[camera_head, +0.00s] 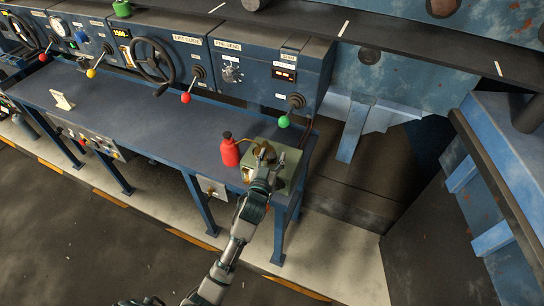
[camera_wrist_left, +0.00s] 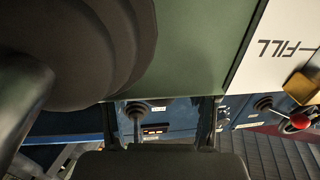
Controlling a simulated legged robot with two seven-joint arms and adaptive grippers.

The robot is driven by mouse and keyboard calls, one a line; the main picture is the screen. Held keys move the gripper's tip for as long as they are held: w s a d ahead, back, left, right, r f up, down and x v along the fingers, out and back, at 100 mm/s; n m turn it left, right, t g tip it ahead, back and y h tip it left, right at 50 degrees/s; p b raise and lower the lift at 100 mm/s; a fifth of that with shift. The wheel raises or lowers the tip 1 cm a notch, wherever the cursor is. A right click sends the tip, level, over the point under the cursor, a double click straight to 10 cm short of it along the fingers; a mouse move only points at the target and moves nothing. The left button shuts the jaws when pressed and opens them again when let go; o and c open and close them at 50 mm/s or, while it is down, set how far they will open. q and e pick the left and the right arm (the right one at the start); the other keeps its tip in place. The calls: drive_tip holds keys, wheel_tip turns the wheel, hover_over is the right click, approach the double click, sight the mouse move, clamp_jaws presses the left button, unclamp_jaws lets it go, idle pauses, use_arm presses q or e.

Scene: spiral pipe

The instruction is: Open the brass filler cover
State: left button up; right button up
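A green box (camera_head: 291,160) stands at the right end of the blue bench. A brownish brass part (camera_head: 264,149), apparently the filler cover, is on its top, partly hidden by my left gripper (camera_head: 263,170). My left gripper reaches over the box close to this part; I cannot tell whether they touch. In the left wrist view two dark fingers (camera_wrist_left: 163,112) stand apart with nothing visible between them. That view also shows the green box top (camera_wrist_left: 205,40), an upside-down FILL label (camera_wrist_left: 285,45), a brass piece (camera_wrist_left: 303,88) at the right edge and a large dark round shape at upper left.
A red bottle (camera_head: 229,151) stands just left of the green box. The blue bench (camera_head: 150,115) is mostly clear further left. Behind it are control panels with a green-knobbed lever (camera_head: 284,121), a red-knobbed lever (camera_head: 186,97) and a handwheel (camera_head: 153,60).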

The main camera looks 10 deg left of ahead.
use_arm(q)
drive_tip(key=shift+r, duration=0.1)
drive_tip(key=shift+d+r, duration=0.1)
drive_tip(key=shift+r, duration=0.2)
wheel_tip(320, 180, up, 9)
drive_tip(key=shift+r, duration=0.1)
use_arm(e)
drive_tip(key=shift+d, duration=0.55)
